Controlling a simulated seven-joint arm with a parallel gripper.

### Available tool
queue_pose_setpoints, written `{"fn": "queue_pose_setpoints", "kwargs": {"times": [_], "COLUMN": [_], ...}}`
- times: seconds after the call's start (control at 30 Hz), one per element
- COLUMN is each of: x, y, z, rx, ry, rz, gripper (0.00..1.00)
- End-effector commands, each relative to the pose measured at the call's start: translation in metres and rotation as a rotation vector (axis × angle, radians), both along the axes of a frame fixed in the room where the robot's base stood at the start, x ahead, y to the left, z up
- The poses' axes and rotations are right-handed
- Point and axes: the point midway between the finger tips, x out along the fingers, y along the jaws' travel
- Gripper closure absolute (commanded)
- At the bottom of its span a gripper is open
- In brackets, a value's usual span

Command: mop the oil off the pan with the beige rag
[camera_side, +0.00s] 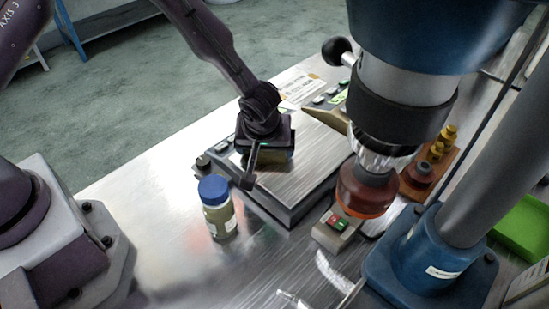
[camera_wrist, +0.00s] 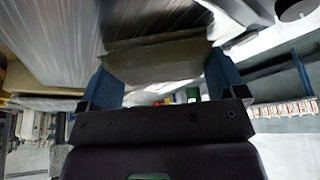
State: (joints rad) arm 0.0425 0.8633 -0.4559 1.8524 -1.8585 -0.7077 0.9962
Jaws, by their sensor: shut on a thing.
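The pan (camera_side: 315,155) is a flat brushed-metal plate on a low dark base in the middle of the side view. It also fills the upper left of the wrist view (camera_wrist: 60,35). My gripper (camera_side: 264,166) is over the pan's left part, pointing down. In the wrist view the beige rag (camera_wrist: 155,62) looks greyish-beige and sits between the blue fingers of my gripper (camera_wrist: 160,82), which is shut on it. The rag is close to the plate; I cannot tell whether it touches. I cannot make out oil on the pan, and part of the plate is hidden by my gripper.
A blue-capped jar (camera_side: 218,212) stands left of the pan's front corner. A blue stand machine (camera_side: 405,100) with an orange-red vessel (camera_side: 364,192) rises at the right. A red-green switch box (camera_side: 337,226) sits near the pan. A beige piece (camera_side: 328,119) lies at the pan's back edge.

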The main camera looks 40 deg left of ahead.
Motion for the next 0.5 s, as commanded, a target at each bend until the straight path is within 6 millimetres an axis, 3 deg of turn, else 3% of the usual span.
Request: {"fn": "queue_pose_setpoints", "kwargs": {"times": [0.1, 0.27, 0.37, 0.5], "x": [0.007, 0.011, 0.011, 0.011], "y": [0.018, 0.028, 0.025, 0.003], "z": [0.000, 0.000, 0.000, -0.001], "rx": [0.002, 0.001, 0.001, -0.001], "ry": [0.000, 0.001, 0.000, 0.002], "rz": [0.004, 0.000, -0.002, -0.005], "gripper": [0.29, 0.29, 0.29, 0.29]}}
